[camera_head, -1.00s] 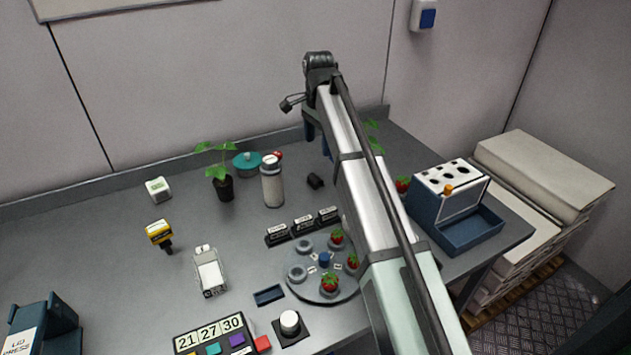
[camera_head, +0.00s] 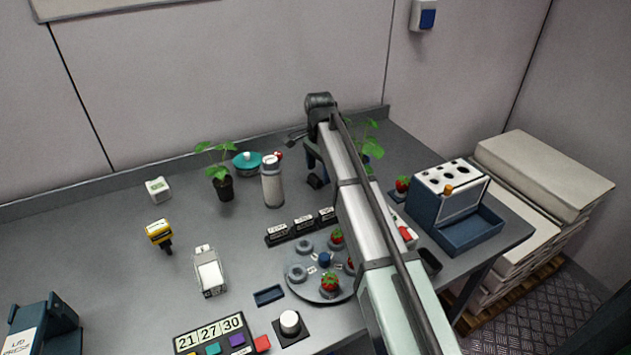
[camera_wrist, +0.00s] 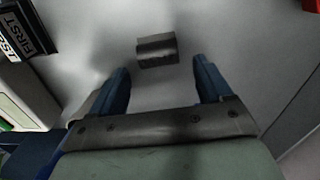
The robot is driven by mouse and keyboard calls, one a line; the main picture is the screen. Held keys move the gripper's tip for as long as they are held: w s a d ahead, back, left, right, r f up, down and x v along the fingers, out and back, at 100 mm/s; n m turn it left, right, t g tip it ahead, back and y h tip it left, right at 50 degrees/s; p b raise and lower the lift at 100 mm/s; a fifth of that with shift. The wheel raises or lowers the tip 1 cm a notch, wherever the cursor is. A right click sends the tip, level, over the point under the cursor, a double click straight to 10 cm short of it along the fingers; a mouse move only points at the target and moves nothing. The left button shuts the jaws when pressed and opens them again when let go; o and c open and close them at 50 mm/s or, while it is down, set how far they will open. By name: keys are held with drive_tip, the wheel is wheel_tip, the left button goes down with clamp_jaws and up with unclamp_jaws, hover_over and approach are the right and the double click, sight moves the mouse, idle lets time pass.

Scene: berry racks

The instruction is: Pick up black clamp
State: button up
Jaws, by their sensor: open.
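The black clamp (camera_head: 315,181) is a small dark block lying on the grey table, right of the white-grey bottle. In the wrist view the clamp (camera_wrist: 157,50) lies just beyond the fingertips, roughly midway between them. My gripper (camera_wrist: 160,78) is open and empty, with its two blue fingers pointing at the table. In the head view my gripper (camera_head: 318,162) is low over the table, around or just above the clamp. My arm hides part of this area, and I cannot tell the remaining height.
The bottle (camera_head: 272,184) stands left of the clamp. A potted plant (camera_head: 369,147) is behind my arm to the right. A blue holed rack (camera_head: 428,215) stands further right.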

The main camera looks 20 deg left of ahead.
wheel_tip(320, 180, down, 2)
drive_tip(key=shift+f, duration=0.2)
drive_tip(key=c, duration=1.2)
